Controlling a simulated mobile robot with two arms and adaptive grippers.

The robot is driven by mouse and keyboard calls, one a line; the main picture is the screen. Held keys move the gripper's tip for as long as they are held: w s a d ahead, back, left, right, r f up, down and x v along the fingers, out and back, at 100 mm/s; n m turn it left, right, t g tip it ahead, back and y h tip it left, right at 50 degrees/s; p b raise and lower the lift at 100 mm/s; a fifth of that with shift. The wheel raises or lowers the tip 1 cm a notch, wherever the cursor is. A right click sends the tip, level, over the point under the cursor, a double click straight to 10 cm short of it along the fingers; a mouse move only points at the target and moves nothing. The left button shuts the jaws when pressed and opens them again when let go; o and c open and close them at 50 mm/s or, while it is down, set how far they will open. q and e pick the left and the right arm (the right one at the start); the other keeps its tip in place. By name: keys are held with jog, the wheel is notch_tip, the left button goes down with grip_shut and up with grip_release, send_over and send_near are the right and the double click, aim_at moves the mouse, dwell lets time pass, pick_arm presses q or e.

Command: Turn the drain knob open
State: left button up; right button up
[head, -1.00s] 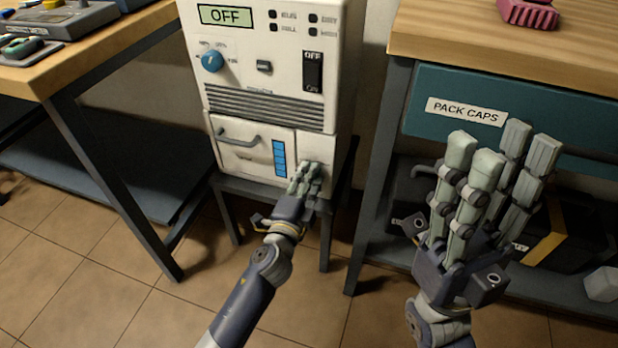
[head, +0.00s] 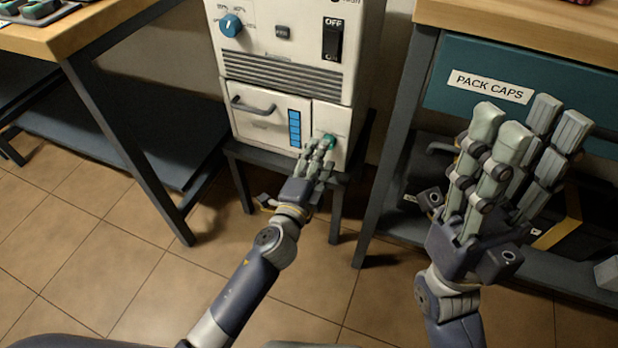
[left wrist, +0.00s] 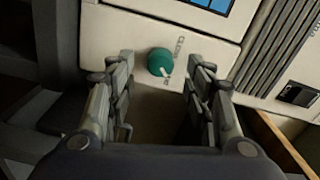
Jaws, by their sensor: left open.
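The drain knob is a small round teal knob (left wrist: 160,62) with a pale pointer line, on the lower front panel of the white machine (head: 290,75). In the left wrist view it lies between and beyond the fingertips of my open left gripper (left wrist: 160,75), with lettering beside it.
The machine stands on a low dark stand (head: 240,153). A drawer with a handle (head: 255,106) and a blue level strip (head: 294,128) are beside the knob. A bench with a teal "PACK CAPS" drawer (head: 450,95) stands right, another table (head: 70,45) left. Tiled floor is clear between.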

pick_arm(q)
jog(key=v, duration=0.8)
jog(key=shift+s, duration=0.4)
jog(key=shift+a, duration=0.1)
